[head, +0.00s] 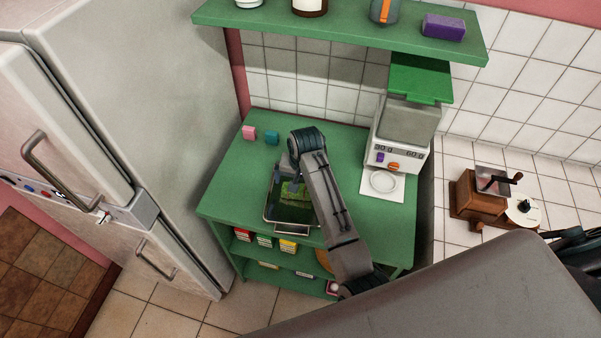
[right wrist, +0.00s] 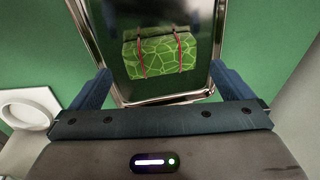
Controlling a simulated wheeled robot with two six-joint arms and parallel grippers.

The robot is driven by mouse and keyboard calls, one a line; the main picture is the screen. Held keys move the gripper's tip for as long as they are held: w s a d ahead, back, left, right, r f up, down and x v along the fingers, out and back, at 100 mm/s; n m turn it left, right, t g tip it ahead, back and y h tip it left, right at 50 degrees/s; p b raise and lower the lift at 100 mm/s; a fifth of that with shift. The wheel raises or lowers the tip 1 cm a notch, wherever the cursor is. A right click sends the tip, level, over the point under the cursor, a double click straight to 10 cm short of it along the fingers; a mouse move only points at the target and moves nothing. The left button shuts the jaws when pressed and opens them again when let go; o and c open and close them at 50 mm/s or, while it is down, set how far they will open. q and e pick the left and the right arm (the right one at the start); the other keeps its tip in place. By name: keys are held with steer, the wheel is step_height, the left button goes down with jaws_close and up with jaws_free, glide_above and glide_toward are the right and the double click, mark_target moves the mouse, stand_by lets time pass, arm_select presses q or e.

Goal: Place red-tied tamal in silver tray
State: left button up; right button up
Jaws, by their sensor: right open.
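The green-patterned tamal with two red ties (right wrist: 158,56) lies in the silver tray (right wrist: 168,99) in the right wrist view, apart from the tray's near rim. In the head view the tamal (head: 291,190) shows as a green patch inside the tray (head: 284,222), partly covered by my right arm. My right gripper (right wrist: 164,88) is open and empty, its blue-grey fingers spread wide at the tray's near end, with the tamal beyond them. In the head view its fingertips are mostly hidden behind the wrist. My left gripper is not in view.
An upper green shelf (head: 340,33) overhangs. A fridge (head: 130,90) stands left.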

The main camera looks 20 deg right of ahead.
mark_target(301, 193)
step_height(301, 193, up, 8)
steer(key=s+b, duration=0.1)
steer(key=b, duration=0.1)
steer(key=shift+d+f, duration=0.15)
steer(key=shift+f, duration=0.1)
